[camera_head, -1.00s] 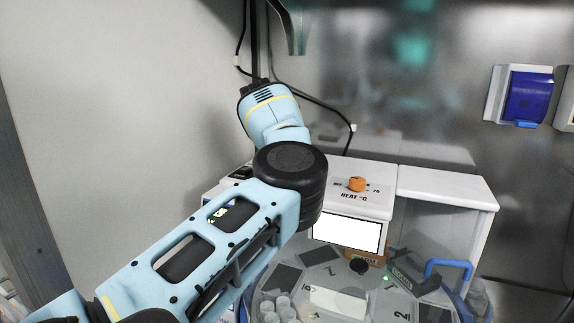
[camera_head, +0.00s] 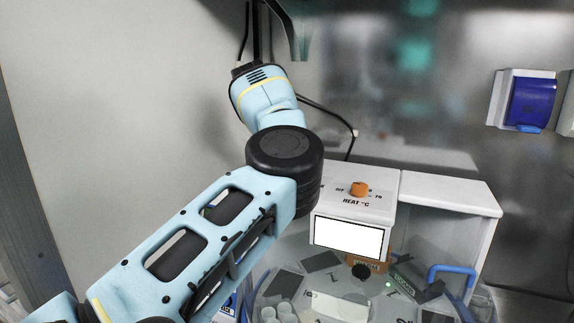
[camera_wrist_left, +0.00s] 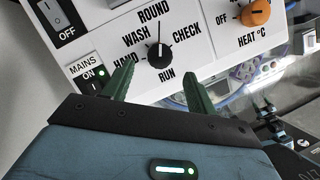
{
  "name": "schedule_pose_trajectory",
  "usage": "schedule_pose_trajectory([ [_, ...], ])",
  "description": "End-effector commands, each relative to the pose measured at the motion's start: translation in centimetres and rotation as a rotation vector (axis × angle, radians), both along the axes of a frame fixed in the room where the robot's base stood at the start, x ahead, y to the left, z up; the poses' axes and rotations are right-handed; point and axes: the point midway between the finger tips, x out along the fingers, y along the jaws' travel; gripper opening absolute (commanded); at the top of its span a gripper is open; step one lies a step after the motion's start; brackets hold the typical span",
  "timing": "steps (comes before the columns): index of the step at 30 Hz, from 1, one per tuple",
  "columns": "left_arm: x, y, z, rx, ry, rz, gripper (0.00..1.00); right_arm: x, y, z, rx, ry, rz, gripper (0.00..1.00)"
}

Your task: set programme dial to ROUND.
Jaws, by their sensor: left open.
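The programme dial (camera_wrist_left: 159,55) is a black round knob on a white panel in the left wrist view. Labels HAND, WASH, ROUND, CHECK and RUN surround it. A thin line runs up from the knob towards ROUND. My left gripper (camera_wrist_left: 153,80) is open, its two green fingers apart and pointing at the panel. The fingertips show just below the knob, one to each side, with nothing between them. I cannot tell their distance from the panel. In the head view my left arm hides this gripper and the dial. My right gripper is not in view.
An orange HEAT knob (camera_wrist_left: 257,12) is right of the dial; it also shows in the head view (camera_head: 359,189). A MAINS switch (camera_wrist_left: 94,79) lies close to the left finger. A clear-lidded round carousel with a blue handle (camera_head: 451,270) stands in front of the panel.

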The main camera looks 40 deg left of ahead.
Motion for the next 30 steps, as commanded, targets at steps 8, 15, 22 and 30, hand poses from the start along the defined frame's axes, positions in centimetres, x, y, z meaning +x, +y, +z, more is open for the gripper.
schedule_pose_trajectory([
  [8, -0.8, 0.3, 2.1, 0.0, 0.0, -0.001, 0.57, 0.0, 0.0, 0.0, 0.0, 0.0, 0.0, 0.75],
  [15, -0.8, 0.3, 2.1, 0.0, 0.001, 0.0, 0.57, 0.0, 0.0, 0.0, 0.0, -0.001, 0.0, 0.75],
  [22, -0.8, 0.3, 2.1, 0.0, 0.0, 0.0, 0.57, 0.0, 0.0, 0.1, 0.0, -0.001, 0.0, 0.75],
  [30, -0.8, 0.3, 2.1, 0.0, 0.0, -0.001, 0.57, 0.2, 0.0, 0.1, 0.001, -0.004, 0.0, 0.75],
])
